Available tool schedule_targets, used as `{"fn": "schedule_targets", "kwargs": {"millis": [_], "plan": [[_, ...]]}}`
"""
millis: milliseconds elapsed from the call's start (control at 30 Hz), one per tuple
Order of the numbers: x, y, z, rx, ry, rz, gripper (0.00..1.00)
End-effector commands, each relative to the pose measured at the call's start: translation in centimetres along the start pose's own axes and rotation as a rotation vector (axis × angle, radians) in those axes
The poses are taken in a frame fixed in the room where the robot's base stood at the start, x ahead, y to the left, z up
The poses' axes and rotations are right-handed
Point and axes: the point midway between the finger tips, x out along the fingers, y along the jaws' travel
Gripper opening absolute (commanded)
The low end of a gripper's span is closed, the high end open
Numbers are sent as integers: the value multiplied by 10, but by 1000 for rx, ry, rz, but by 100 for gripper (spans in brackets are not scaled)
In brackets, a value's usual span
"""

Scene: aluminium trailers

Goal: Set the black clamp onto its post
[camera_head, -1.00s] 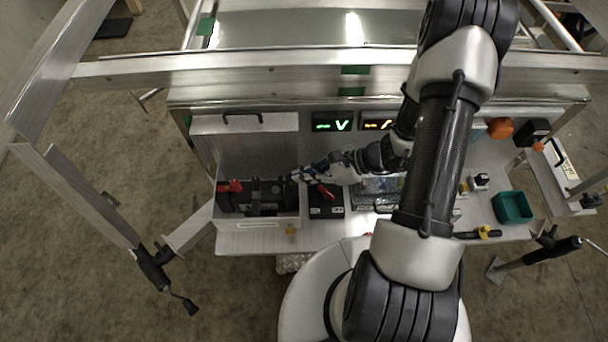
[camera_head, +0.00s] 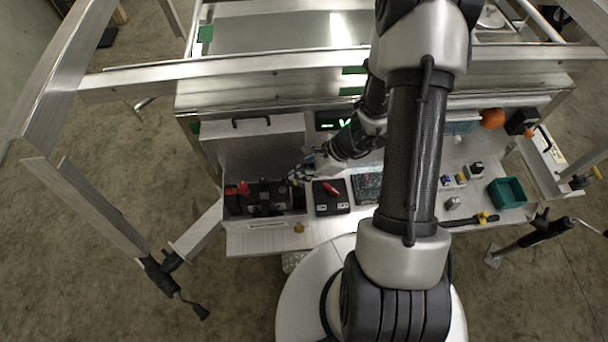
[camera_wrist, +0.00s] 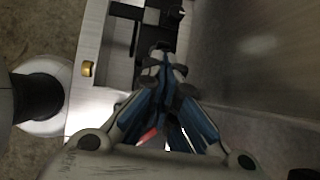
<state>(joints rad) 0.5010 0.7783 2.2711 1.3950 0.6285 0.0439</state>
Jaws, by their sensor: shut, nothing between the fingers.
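A black battery (camera_head: 263,205) sits in an open metal box at the left of the bench. A red clamp (camera_head: 240,188) is at its left end. Black parts stand on the battery top, and I cannot tell the black clamp from them for certain. In the wrist view, a black piece (camera_wrist: 160,46) lies just beyond my fingertips and may be the clamp; its post is not distinguishable. My gripper (camera_head: 296,176) is at the right end of the battery. Its fingers (camera_wrist: 163,68) are shut together with nothing between them, and they hide part of what lies under them.
A black unit with a red handle (camera_head: 332,188) stands close to the right of the box. A raised metal lid (camera_head: 260,142) stands behind the box. A brass latch (camera_head: 299,228) is on the front. A green bin (camera_head: 507,192) is farther right. Metal frame rails cross above.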

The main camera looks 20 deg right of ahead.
Motion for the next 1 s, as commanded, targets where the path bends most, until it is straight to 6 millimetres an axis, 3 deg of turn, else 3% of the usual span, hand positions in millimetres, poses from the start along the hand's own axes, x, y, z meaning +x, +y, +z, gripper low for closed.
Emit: {"fn": "schedule_targets", "kwargs": {"millis": [100, 400, 667, 1000], "plan": [[6, 0, 6, -14, 93, 1, 0], [16, 1, 17, -8, 86, 2, 0], [24, 2, 25, -38, 344, 1, 0], [24, 2, 22, -26, 334, 0, 0]]}}
